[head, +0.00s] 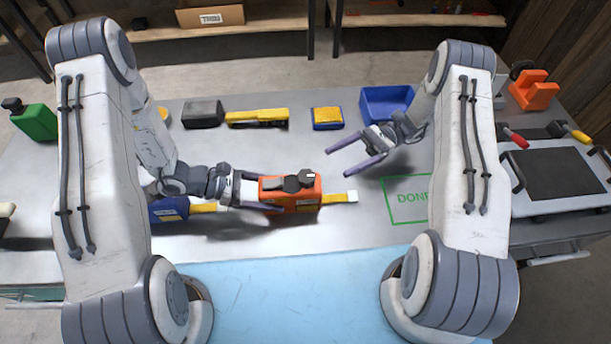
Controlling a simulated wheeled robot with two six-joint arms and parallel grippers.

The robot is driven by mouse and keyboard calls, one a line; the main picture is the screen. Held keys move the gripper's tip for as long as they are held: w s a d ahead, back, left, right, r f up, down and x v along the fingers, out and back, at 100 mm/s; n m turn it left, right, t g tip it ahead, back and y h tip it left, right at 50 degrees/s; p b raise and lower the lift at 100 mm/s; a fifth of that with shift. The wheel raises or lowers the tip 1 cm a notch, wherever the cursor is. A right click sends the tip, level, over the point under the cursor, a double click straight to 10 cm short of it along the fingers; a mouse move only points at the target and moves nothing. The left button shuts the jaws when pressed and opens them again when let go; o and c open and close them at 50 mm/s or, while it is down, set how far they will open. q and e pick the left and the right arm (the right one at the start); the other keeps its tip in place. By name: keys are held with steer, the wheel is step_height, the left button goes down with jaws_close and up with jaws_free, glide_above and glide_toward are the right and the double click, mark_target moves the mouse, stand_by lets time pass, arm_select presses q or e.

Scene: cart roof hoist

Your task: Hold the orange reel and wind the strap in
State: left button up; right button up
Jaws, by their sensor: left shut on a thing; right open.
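The orange reel (306,191) stands on the grey table at the middle of the head view, with a dark crank on its top. A short length of yellow strap (338,197) with a pale end sticks out of its right side. My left gripper (262,192) is shut on the orange reel from its left side; its fingers partly cover the reel. My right gripper (352,160) is open and empty, up and to the right of the reel, its fingers pointing left. The two do not touch.
A blue reel (168,212) with yellow strap lies left, partly behind my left arm. A blue bin (386,104), a yellow-blue block (327,118), a yellow tool (257,117) and a dark box (203,114) line the back. The green "DONE" square (407,199) is empty where visible.

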mark_target(305, 176)
steer(key=x, duration=1.1)
steer(key=shift+d, duration=0.1)
jaws_close()
steer(key=shift+m+t, duration=0.3)
steer(key=shift+t, duration=0.1)
steer(key=m+t, duration=0.2)
steer(key=t, duration=0.2)
steer(key=m+t+y, duration=0.1)
steer(key=m+t, duration=0.2)
steer(key=t, duration=0.1)
steer(key=shift+m+t+y, duration=0.3)
steer(key=m+t+h, duration=0.1)
steer(key=m+t, duration=0.2)
steer(key=t, duration=0.1)
steer(key=m+t+h, duration=0.2)
steer(key=m+t, duration=0.1)
steer(key=t, duration=0.2)
steer(key=shift+h, duration=0.3)
steer(key=shift+w, duration=0.1)
